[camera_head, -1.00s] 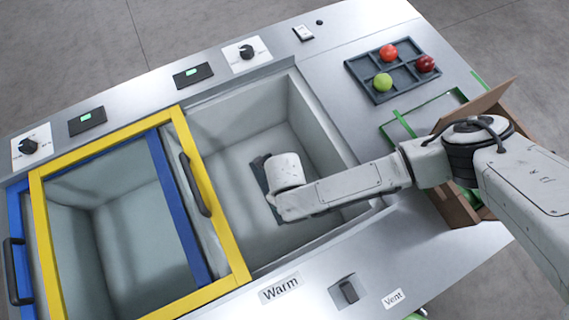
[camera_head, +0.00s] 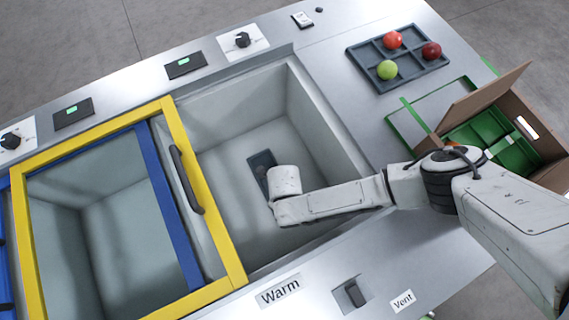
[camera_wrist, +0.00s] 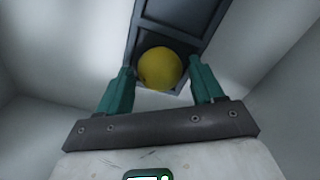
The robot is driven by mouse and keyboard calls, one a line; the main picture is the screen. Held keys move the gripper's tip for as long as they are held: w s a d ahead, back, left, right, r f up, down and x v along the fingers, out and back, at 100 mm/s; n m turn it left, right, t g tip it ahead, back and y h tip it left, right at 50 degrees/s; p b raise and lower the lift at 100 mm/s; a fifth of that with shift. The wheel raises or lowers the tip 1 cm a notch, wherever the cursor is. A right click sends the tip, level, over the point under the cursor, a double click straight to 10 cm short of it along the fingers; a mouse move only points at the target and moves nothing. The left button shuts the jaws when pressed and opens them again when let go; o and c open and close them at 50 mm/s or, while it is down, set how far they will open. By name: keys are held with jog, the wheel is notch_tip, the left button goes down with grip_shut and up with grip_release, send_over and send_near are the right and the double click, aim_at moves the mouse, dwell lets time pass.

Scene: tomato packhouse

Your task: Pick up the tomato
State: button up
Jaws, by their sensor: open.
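A yellow tomato (camera_wrist: 160,68) sits on a dark tray (camera_wrist: 172,12) inside the open bin, seen in the wrist view. My gripper (camera_wrist: 160,70) is open, with a teal finger on either side of the tomato and a narrow gap showing at each side. How deep the fingers reach around it I cannot tell. In the head view the dark tray (camera_head: 261,163) shows beside my white wrist, which hides the yellow tomato and the fingers.
The open bin's grey walls (camera_head: 318,110) surround my wrist. A yellow-framed lid (camera_head: 178,125) stands to the left. At the right are a divided tray (camera_head: 411,76) with a red tomato (camera_head: 392,40), a dark red one (camera_head: 431,50) and a green one (camera_head: 387,69), and a cardboard box (camera_head: 540,120).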

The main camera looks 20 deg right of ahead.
jog(key=shift+f, duration=0.45)
jog(key=c, duration=0.5)
jog(key=shift+r, duration=0.1)
